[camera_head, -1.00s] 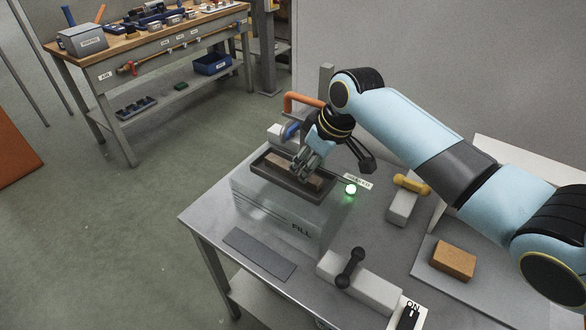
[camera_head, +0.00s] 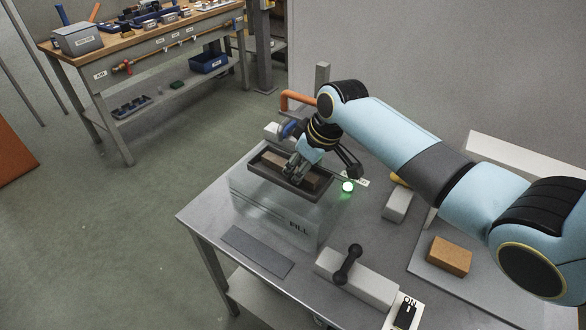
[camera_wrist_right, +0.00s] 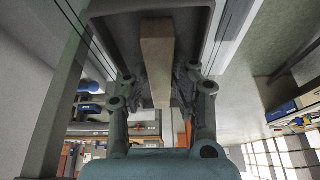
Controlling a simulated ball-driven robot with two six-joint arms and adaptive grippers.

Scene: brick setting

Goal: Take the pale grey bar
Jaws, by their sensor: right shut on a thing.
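A long bar (camera_head: 275,162), tan to pale grey-brown in this light, lies in a dark tray (camera_head: 262,177) on top of a clear box marked FILL. My right gripper (camera_head: 295,173) reaches down into the tray over the bar's middle. In the right wrist view the bar (camera_wrist_right: 158,45) runs between the two fingers of my right gripper (camera_wrist_right: 160,88), which are shut on its sides. The fingers hide part of the bar in the head view. I cannot tell whether the bar is clear of the tray floor. My left gripper is not in view.
The metal table (camera_head: 215,215) also holds a grey block with a black handle (camera_head: 348,262), another grey block (camera_head: 397,205), a brown brick (camera_head: 450,256), an ON switch (camera_head: 405,312) and a dark flat strip (camera_head: 257,251). A green lamp (camera_head: 348,187) glows beside the tray. A workbench (camera_head: 150,45) stands behind.

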